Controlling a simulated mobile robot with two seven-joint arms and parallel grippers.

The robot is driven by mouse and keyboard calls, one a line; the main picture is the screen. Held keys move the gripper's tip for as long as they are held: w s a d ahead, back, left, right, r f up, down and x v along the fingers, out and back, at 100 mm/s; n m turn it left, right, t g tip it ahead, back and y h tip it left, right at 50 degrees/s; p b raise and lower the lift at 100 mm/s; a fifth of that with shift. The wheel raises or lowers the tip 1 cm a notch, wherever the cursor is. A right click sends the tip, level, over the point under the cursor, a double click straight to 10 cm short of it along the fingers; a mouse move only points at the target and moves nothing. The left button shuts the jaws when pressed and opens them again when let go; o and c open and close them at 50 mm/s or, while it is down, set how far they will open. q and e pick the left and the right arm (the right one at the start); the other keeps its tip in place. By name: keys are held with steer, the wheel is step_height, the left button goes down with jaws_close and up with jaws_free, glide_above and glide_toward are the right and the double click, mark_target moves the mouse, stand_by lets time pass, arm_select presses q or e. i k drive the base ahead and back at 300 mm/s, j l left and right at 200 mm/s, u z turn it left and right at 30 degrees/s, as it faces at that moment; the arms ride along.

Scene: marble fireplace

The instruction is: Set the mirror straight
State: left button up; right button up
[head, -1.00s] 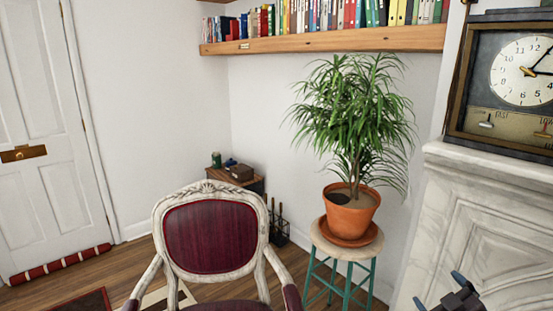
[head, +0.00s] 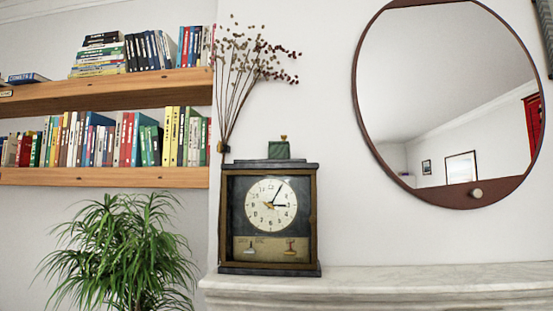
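The round mirror (head: 440,90) hangs on the white wall above the mantel at the upper right. It has a thin dark reddish-brown frame with a wider band at the bottom, and a pale round knob (head: 476,193) sits on that band. The band slopes, its right end higher than its left, so the mirror looks tilted. Its very top is cut off by the picture edge. The glass reflects a room with framed pictures and something red. Neither of my grippers shows in the head view now.
The marble mantel (head: 400,284) runs below the mirror, clear at its right part. A dark clock (head: 270,246) stands at its left end. Bookshelves (head: 110,177) and a green plant (head: 120,255) are left.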

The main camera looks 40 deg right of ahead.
mark_target(448, 99)
steer(key=z, duration=2.55)
